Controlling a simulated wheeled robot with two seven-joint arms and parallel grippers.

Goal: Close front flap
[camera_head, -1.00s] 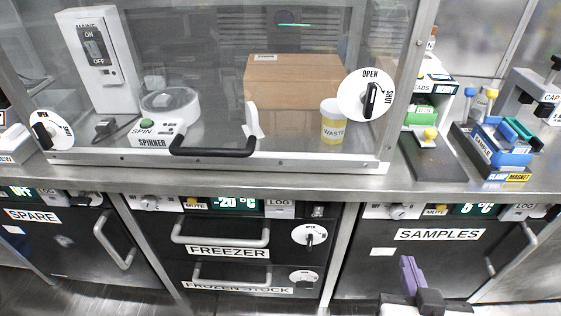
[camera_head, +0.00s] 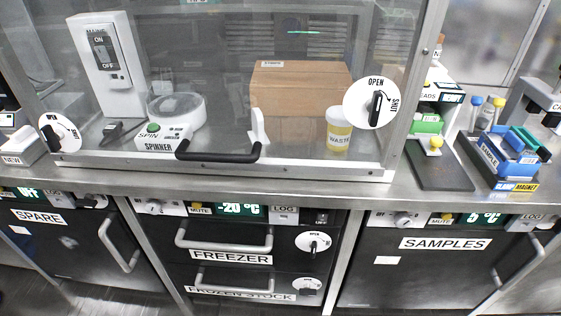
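The clear front pane of the hood stands across the work space, with its lower metal rail (camera_head: 300,171) close above the bench. A black bar handle (camera_head: 218,157) is fixed on the pane near this rail. A white dial (camera_head: 360,104) marked OPEN and SHUT sits at the pane's right side; its black knob (camera_head: 376,108) stands nearly upright, under the word OPEN. A second white dial (camera_head: 66,132) with a black knob sits at the lower left; its lettering is too small to read surely. Neither of my grippers is in view.
Behind the pane are a brown box (camera_head: 295,95), a waste jar (camera_head: 338,130), a spinner (camera_head: 170,122) and an ON/OFF switch unit (camera_head: 103,60). Racks (camera_head: 500,150) and a dark pad (camera_head: 440,172) lie on the bench at right. Freezer drawers (camera_head: 230,240) are below.

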